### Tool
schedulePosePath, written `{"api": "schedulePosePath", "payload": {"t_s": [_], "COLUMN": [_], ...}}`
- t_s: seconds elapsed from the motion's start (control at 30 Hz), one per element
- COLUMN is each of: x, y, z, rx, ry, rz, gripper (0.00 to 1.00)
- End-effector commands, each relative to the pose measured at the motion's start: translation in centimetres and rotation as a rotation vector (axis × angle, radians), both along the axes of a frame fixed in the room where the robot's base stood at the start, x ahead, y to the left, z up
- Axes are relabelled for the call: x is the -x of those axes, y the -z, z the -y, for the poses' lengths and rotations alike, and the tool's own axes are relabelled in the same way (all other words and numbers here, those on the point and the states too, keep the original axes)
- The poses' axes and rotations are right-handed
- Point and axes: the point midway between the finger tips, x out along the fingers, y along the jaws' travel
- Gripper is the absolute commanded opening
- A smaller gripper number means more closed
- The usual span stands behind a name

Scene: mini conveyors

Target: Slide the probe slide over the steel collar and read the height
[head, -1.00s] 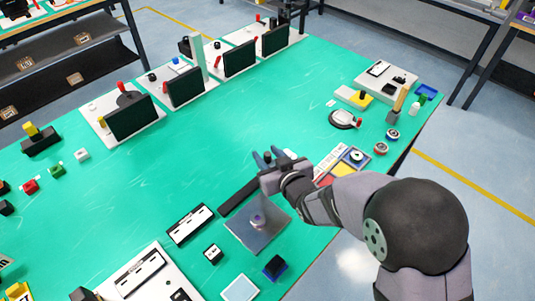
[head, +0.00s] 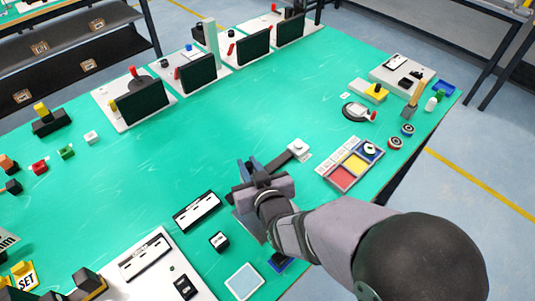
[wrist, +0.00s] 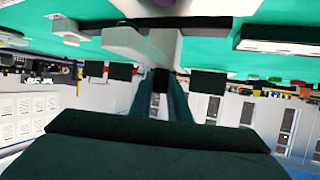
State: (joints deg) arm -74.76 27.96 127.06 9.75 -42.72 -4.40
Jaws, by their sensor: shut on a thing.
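My gripper (head: 250,168) is low over the front middle of the green table and shut on a grey piece (wrist: 140,42), which looks like the probe slide. In the wrist view my dark fingers (wrist: 160,90) close on this piece. The pale steel plate (head: 247,227) is largely hidden under my gripper and wrist in the head view. The wrist view shows a pale plate edge (wrist: 205,9) and a bit of a purplish collar (wrist: 165,3) at the top border. I cannot tell whether slide and collar touch. A dark bar (head: 277,163) runs from behind my gripper to a white unit (head: 298,147).
A white-topped gauge strip (head: 196,211) and a small black box (head: 219,240) lie left of the plate. A tray with red, yellow and blue fields (head: 352,166) is to the right. Small screens (head: 138,104) line the back. The middle of the table is clear.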

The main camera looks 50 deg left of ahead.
Motion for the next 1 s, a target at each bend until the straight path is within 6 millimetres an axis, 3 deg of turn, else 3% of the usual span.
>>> {"api": "schedulePosePath", "payload": {"t_s": [0.03, 0.13, 0.53, 0.57, 0.6, 1.0], "x": [1.3, 2.5, 3.2, 3.2, 3.2, 3.1], "y": [-0.1, -0.1, -0.1, -0.1, -0.1, -0.2], "z": [-0.2, -0.1, 0.0, 0.0, 0.0, 0.2], "rx": [-0.004, -0.005, -0.002, -0.001, -0.001, -0.001], "ry": [-0.007, -0.004, -0.006, -0.006, -0.006, 0.000], "rz": [0.001, 0.002, 0.002, 0.001, 0.001, 0.002], "gripper": [0.00, 0.00, 0.00, 0.23, 0.33, 0.35]}}
